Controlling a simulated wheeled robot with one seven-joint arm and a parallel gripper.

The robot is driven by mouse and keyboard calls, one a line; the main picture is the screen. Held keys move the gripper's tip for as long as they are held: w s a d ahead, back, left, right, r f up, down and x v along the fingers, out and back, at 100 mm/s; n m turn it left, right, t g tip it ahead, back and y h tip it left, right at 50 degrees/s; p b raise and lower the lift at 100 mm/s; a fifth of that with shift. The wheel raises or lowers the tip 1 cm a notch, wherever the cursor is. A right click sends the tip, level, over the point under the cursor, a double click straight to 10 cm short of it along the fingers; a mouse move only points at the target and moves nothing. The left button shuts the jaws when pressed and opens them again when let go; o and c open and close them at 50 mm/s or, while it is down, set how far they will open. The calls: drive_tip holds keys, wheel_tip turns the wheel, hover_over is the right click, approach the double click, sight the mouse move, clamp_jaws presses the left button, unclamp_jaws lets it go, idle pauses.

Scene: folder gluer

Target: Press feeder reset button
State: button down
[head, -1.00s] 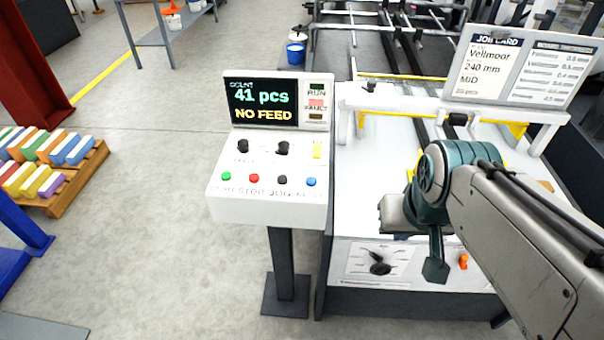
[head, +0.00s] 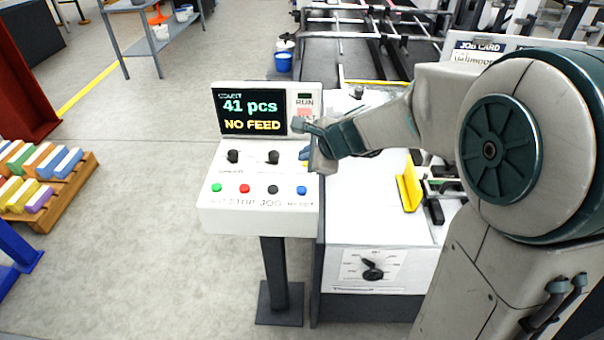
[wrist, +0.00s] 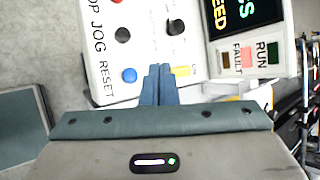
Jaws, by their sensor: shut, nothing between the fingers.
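The control console (head: 215,213) stands left of the machine, with a screen (head: 250,112) reading "41 pcs" and "NO FEED". Its lower row has a green, a red, a black and a blue button. The blue button (head: 301,190) sits at the right end; in the wrist view the blue button (wrist: 129,75) is beside the word RESET. My gripper (head: 305,154) is over the console's right side, behind the blue button. Contact cannot be told.
Two black knobs (head: 272,157) stand up from the console near my gripper. The FAULT lamp (wrist: 246,58) looks pink-red. The white feeder machine (head: 345,225) is right of the console, with a yellow guide (head: 408,188) on it.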

sight(305, 191)
drive_tip(key=shift+w+a+f+m, duration=0.15)
drive_tip(key=shift+w+f+m, duration=0.2)
drive_tip(key=shift+w+m, duration=0.45)
drive_tip(key=shift+f, duration=0.1)
wheel_tip(305, 191, down, 9)
drive_tip(key=b, duration=0.8)
drive_tip(key=shift+r, duration=0.2)
drive_tip(key=shift+f+b, duration=0.1)
drive_tip(key=shift+b, duration=0.2)
idle(1.0)
drive_tip(key=shift+f+b, duration=0.3)
drive_tip(key=shift+b, duration=0.1)
drive_tip(key=shift+f+b, duration=0.45)
drive_tip(key=shift+f, duration=0.05)
idle(0.6)
drive_tip(key=shift+r, duration=0.15)
drive_tip(key=shift+r+p, duration=0.8)
